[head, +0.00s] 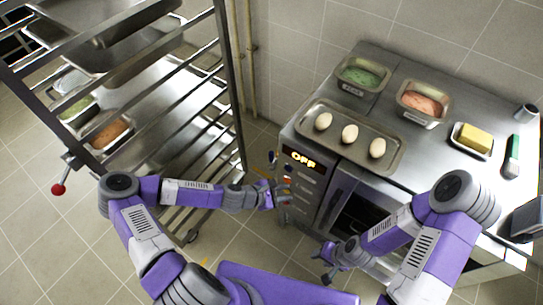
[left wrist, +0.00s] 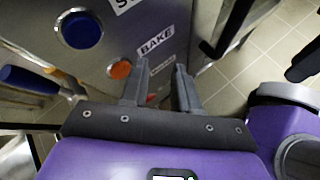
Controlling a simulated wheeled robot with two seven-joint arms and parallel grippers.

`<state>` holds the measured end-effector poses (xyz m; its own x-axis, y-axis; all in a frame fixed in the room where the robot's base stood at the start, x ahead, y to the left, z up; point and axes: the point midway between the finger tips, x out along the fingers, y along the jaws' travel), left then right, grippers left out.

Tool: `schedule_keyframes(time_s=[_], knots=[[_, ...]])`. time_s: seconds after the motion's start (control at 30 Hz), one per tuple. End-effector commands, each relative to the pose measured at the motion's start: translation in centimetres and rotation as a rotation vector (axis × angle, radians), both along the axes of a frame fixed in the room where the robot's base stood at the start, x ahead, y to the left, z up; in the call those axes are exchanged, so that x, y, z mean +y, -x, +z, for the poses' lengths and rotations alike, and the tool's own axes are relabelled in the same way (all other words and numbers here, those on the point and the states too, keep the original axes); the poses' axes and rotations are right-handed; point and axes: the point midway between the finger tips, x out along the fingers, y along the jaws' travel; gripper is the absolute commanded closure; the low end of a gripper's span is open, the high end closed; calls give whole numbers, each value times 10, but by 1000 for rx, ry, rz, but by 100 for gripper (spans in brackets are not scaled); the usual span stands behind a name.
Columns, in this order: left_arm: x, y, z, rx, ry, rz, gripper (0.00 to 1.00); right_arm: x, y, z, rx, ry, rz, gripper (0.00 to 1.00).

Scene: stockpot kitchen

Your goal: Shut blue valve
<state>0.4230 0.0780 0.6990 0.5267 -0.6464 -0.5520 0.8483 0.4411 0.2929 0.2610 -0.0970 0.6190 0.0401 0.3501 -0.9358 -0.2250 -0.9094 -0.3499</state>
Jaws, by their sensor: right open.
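A blue handle (left wrist: 30,80), which looks like the blue valve's lever, shows at the left edge of the left wrist view, beside the oven's front panel. In the head view a small blue part (head: 272,157) shows at the oven's left side. I cannot tell the valve's position. My left gripper (head: 284,191) is in front of the oven panel. In the left wrist view its two fingers (left wrist: 160,78) are apart with nothing between them, to the right of the blue handle. My right gripper (head: 327,264) is open and empty, low in front of the oven.
A tray (head: 392,160) with three pale dough pieces lies on top. A metal rack (head: 232,90) stands left, with pipes (head: 249,65) behind it.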

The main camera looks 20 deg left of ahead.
Motion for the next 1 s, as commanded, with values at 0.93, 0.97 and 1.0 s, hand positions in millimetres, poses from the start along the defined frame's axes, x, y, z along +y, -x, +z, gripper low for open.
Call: schedule_keyframes(time_s=[0.93, 0.97, 1.0], knots=[[78, -123, 25, 67, 368, 507, 70, 0, 0, -32, 0, 0, 0, 57], [77, -124, 25, 67, 368, 507, 70, 0, 0, -32, 0, 0, 0, 57], [76, -125, 25, 67, 368, 507, 70, 0, 0, -32, 0, 0, 0, 57]])
